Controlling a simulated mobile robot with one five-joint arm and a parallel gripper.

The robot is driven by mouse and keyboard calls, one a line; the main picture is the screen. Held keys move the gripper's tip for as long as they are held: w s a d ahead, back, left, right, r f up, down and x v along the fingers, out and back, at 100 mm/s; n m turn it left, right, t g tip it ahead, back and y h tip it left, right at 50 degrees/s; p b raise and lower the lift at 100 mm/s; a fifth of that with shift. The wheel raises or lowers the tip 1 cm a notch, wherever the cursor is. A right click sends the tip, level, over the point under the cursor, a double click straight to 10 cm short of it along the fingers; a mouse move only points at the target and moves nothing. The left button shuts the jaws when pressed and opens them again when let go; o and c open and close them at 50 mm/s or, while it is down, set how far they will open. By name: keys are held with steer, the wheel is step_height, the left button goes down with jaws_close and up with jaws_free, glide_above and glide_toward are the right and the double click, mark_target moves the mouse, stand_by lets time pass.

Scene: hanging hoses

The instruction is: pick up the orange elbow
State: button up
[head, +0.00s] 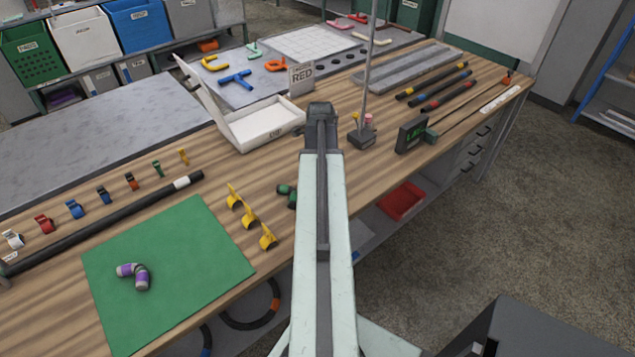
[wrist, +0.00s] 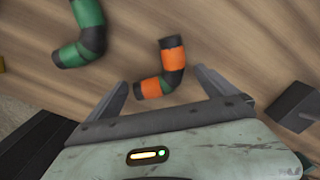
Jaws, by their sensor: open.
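The orange elbow (wrist: 173,60) lies on the wooden bench top in the wrist view, a bent pipe piece with orange ends, a black bend and black rims. My gripper (wrist: 160,79) is open, with one finger to the left of the elbow and one to the right. The elbow's lower part reaches in between the fingertips. The jaws are not closed on it, and I cannot tell its height below them. In the head view my arm covers this spot, so neither elbow nor gripper shows there.
A green elbow (wrist: 88,30) lies left of the orange one; it also shows in the head view (head: 287,191). A dark block (wrist: 293,105) is at the right. Yellow clips (head: 249,218), a green mat (head: 190,270) with a purple elbow (head: 140,275), and a white box (head: 262,125) are around.

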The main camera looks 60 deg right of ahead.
steer(key=c, duration=1.4)
steer(key=shift+r, duration=0.1)
steer(key=shift+c, duration=0.2)
step_height(320, 180, up, 10)
steer(key=p, duration=1)
